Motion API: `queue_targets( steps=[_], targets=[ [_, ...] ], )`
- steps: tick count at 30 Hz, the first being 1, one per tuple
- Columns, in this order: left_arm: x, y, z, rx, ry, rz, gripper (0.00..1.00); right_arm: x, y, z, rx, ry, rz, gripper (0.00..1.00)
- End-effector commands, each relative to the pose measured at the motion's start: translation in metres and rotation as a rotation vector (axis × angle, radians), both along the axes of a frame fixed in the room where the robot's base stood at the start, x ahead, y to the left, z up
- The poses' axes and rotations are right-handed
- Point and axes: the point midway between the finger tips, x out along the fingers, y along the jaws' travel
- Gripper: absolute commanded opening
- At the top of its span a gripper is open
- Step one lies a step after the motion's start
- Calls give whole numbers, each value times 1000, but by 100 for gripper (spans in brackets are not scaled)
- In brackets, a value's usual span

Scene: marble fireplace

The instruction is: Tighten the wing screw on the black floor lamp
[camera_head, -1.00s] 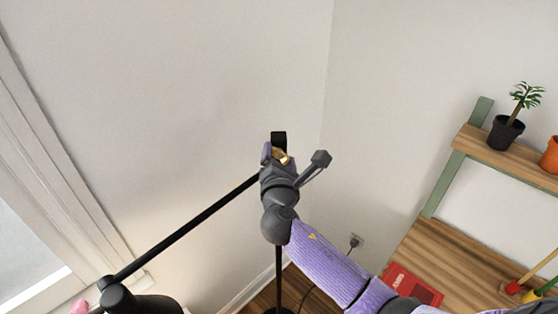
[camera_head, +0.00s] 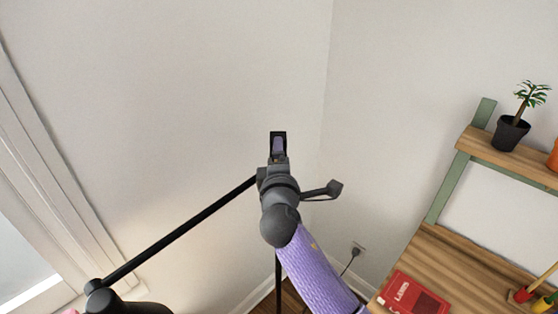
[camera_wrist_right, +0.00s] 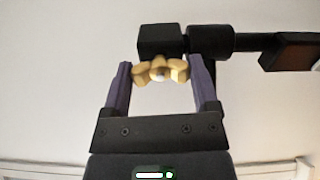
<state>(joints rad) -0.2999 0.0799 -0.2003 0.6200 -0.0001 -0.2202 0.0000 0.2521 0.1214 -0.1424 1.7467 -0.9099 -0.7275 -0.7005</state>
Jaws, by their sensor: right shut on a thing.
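The black floor lamp shows in the head view as a slanting arm (camera_head: 185,232), a lamp head (camera_head: 130,306) at lower left and an upright pole (camera_head: 278,270). In the wrist view its black joint block (camera_wrist_right: 160,40) carries the brass-coloured wing screw (camera_wrist_right: 160,72). My right gripper (camera_wrist_right: 162,66) is shut on the wing screw, one purple finger at each side of its wings. In the head view my right gripper (camera_head: 278,146) is at the top of the pole, and my wrist hides the screw. My left gripper is not in view.
A wooden shelf unit with a green frame (camera_head: 446,190) stands at the right. It holds a potted plant (camera_head: 511,132) and a red book (camera_head: 412,295). A wall socket with a plug (camera_head: 356,250) is low in the corner. A window frame (camera_head: 50,190) is at the left.

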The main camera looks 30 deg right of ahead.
Motion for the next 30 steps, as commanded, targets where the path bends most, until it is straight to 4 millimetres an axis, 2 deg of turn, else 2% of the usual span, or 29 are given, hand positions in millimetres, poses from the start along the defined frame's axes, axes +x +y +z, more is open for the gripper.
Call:
queue_targets(
  steps=[9, 23, 24, 27, 30],
  targets=[
    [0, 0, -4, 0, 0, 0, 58, 0, 0, 0, 73, -35, 0, 18],
    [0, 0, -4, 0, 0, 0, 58, 0, 0, 0, 82, -39, 0, 18],
    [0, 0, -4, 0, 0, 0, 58, 0, 0, 0, 82, -39, 0, 83],
    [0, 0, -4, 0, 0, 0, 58, 0, 0, 0, 81, -38, 0, 100],
    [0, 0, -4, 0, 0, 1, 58, 0, 0, 0, 81, -38, 0, 100]
  ],
)
